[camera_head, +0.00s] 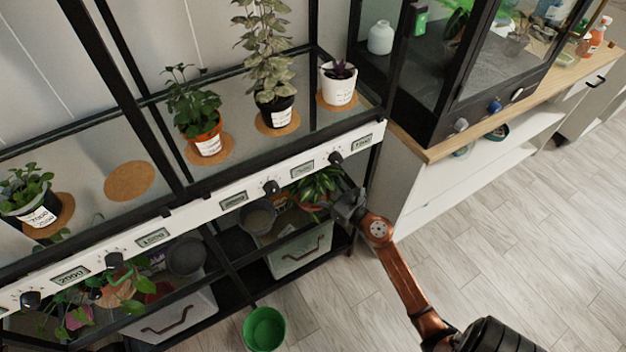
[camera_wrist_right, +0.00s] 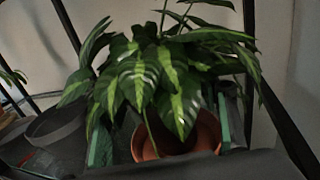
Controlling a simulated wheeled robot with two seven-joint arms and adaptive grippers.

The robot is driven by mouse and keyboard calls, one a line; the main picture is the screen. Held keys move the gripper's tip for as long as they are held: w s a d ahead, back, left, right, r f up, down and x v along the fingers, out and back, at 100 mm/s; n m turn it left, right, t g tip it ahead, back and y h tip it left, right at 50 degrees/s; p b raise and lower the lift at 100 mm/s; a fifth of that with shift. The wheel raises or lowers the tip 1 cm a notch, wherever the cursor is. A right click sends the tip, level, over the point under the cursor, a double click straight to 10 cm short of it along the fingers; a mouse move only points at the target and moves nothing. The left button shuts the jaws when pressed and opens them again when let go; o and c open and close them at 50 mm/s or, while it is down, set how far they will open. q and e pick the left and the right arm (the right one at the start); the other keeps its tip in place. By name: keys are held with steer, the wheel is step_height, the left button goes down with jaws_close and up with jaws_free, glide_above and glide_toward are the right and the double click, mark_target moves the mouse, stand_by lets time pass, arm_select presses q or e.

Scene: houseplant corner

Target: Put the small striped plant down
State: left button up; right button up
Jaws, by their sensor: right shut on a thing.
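The small striped plant (camera_head: 316,186) has green leaves with pale yellow stripes and sits at the right end of the lower shelf level, just under the white control strip. In the right wrist view its leaves (camera_wrist_right: 165,80) fill the middle, above a terracotta pot (camera_wrist_right: 180,135). My right gripper (camera_head: 342,203) reaches in from the right and is shut on the pot, with green finger pads on either side of it. The pot's underside is hidden, so I cannot tell whether it touches the shelf. My left gripper is not in view.
An empty cork mat (camera_head: 130,181) lies on the upper shelf between potted plants. Dark grey pots (camera_head: 186,257) stand on the lower shelf left of the striped plant. The control strip (camera_head: 232,203) and black frame posts border the opening. A green bucket (camera_head: 264,328) is on the floor.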

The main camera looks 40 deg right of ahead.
steer(key=shift+f, duration=0.25)
steer(key=o, duration=1.3)
steer(key=shift+c, duration=0.2)
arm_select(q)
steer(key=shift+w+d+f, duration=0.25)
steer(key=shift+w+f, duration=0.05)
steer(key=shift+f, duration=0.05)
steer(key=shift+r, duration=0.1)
arm_select(e)
steer(key=shift+r, duration=0.1)
steer(key=shift+s+r, duration=0.2)
steer(key=shift+s, duration=0.3)
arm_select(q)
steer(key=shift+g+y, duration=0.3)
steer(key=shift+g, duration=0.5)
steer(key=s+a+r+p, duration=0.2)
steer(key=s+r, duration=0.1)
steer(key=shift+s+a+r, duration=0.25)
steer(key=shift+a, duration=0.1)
arm_select(e)
steer(key=s, duration=1.1)
steer(key=shift+d, duration=0.15)
